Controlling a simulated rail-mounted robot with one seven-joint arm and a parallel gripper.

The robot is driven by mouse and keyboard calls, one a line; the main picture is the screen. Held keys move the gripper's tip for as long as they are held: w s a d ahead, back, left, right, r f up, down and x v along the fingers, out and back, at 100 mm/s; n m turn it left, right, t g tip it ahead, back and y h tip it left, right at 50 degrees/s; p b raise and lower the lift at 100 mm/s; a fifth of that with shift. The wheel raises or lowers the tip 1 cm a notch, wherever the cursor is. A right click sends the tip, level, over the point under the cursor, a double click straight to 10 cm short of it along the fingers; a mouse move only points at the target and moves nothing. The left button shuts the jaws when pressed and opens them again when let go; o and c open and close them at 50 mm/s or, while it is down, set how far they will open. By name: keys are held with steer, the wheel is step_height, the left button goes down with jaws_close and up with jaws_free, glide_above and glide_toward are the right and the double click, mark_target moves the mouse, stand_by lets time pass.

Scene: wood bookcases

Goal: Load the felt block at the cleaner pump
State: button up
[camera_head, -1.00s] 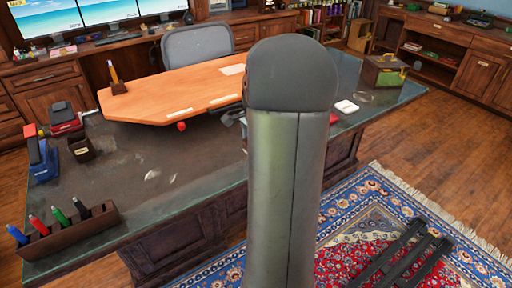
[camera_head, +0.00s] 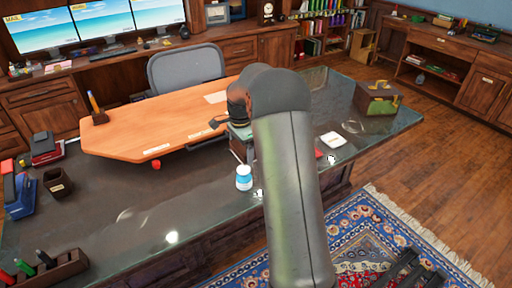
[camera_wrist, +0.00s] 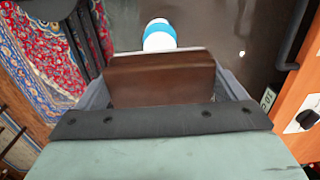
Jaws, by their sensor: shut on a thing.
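The felt block (camera_wrist: 160,80) shows in the wrist view as a dark brown slab with a paler top edge. My gripper (camera_wrist: 165,88) is shut on it, with a grey finger on each side. The block's underside is hidden. The cleaner pump (camera_head: 244,178), a small white and blue bottle, stands upright on the desk in the head view. It also shows just beyond the block in the wrist view (camera_wrist: 159,35), its lower part covered by the block. Whether the two touch cannot be told. In the head view my arm partly hides my gripper, just behind the bottle.
The glass-topped desk (camera_head: 110,205) has clear room left of the bottle. An orange wooden board (camera_head: 150,125) lies behind. A white pad (camera_head: 332,139) and a green-brown box (camera_head: 376,98) stand right. A pen rack (camera_head: 45,268) sits front left.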

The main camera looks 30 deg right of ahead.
mark_target(242, 170)
steer(key=shift+a+f+b, duration=0.2)
steer(key=shift+f+b, duration=0.25)
steer(key=shift+f, duration=0.35)
steer(key=shift+f+b, duration=1.25)
steer(key=shift+f, duration=0.8)
steer(key=shift+f+b, duration=0.6)
steer(key=shift+f, duration=0.4)
steer(key=shift+r, duration=0.15)
steer(key=shift+r+p, duration=2.25)
steer(key=shift+r, duration=1.2)
